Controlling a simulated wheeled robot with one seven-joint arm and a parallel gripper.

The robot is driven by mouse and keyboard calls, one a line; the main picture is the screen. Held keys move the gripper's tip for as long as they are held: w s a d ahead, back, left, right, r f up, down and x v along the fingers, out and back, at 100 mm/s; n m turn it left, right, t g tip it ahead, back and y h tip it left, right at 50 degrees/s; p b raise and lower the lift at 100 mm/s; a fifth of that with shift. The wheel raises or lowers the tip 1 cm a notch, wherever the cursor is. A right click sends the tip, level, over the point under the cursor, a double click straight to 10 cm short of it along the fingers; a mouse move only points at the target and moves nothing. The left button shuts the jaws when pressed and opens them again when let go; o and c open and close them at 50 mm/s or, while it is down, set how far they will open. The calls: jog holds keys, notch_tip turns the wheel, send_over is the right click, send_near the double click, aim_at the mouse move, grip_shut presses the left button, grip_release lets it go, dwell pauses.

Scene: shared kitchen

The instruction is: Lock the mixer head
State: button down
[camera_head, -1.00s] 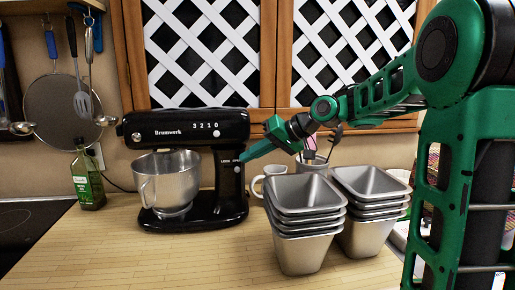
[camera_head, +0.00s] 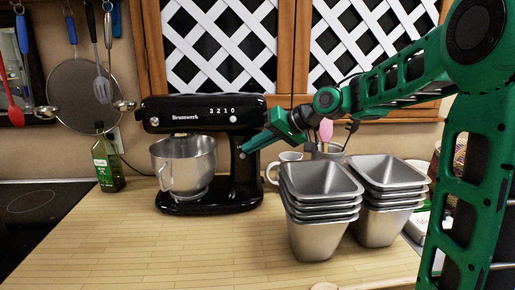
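The black stand mixer (camera_head: 207,160) stands on the wooden counter, left of centre. Its head (camera_head: 200,113) is level over a steel bowl (camera_head: 184,164). My gripper (camera_head: 246,150) reaches in from the right, its tip at the upper part of the mixer's column, just under the rear of the head. The fingers look close together, but I cannot tell whether they are open or shut, or whether they touch the column. The gripper covers the part of the column where lock markings showed before, so the lock control is hidden.
Two stacks of metal tins (camera_head: 321,205) stand right of the mixer, below my arm. A white mug (camera_head: 285,165) and a utensil pot (camera_head: 328,150) stand behind them. An oil bottle (camera_head: 107,160) stands left of the mixer. The front counter (camera_head: 170,250) is mostly clear.

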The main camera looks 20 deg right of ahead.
jog(key=shift+a, duration=0.2)
jog(key=d+r, duration=0.3)
jog(key=shift+w+r, duration=0.3)
jog(key=shift+w, duration=0.05)
jog(key=v, duration=0.9)
jog(key=shift+s+d, duration=0.15)
jog(key=shift+s, duration=0.05)
